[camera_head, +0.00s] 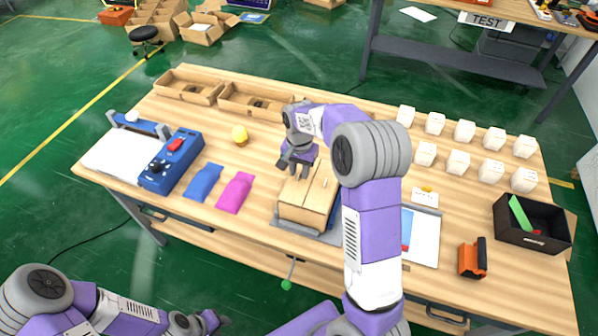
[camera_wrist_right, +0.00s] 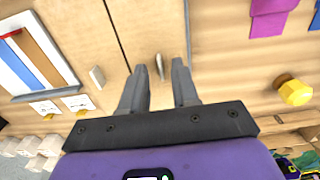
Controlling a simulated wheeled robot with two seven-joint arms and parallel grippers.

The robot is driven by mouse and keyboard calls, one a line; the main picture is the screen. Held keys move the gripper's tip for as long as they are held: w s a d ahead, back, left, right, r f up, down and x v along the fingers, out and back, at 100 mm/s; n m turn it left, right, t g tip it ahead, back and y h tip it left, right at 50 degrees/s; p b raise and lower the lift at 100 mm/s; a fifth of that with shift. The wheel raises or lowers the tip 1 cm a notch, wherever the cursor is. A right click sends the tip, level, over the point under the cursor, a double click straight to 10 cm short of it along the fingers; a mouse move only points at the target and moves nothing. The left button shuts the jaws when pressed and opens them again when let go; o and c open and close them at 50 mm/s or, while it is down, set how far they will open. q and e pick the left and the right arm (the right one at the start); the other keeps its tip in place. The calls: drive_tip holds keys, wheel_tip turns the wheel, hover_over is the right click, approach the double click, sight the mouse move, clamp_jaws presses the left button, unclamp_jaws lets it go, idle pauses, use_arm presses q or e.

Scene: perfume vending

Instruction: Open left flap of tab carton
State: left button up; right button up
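The closed brown tab carton (camera_head: 306,212) lies on the table's middle, with a seam between its two top flaps. In the right wrist view, one light tab (camera_wrist_right: 160,66) shows between my right gripper's fingertips, and another tab (camera_wrist_right: 97,75) stands across the seam on the carton (camera_wrist_right: 85,25). My right gripper (camera_head: 299,174) is over the carton's far left part. It also shows in the right wrist view (camera_wrist_right: 161,82), its fingers apart on either side of the first tab; contact is not clear. My left gripper (camera_head: 214,322) is low at the bottom left, away from the table; its opening is unclear.
Magenta (camera_head: 236,192) and blue (camera_head: 203,182) pouches lie left of the carton, near a blue device (camera_head: 170,160). A yellow knob-like object (camera_head: 240,135) stands behind them. White boxes (camera_head: 464,131), a black bin (camera_head: 531,240) and an orange tool (camera_head: 472,259) are right.

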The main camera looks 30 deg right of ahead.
drive_tip(key=shift+f, duration=0.5)
drive_tip(key=shift+c, duration=0.4)
clamp_jaws()
idle(0.7)
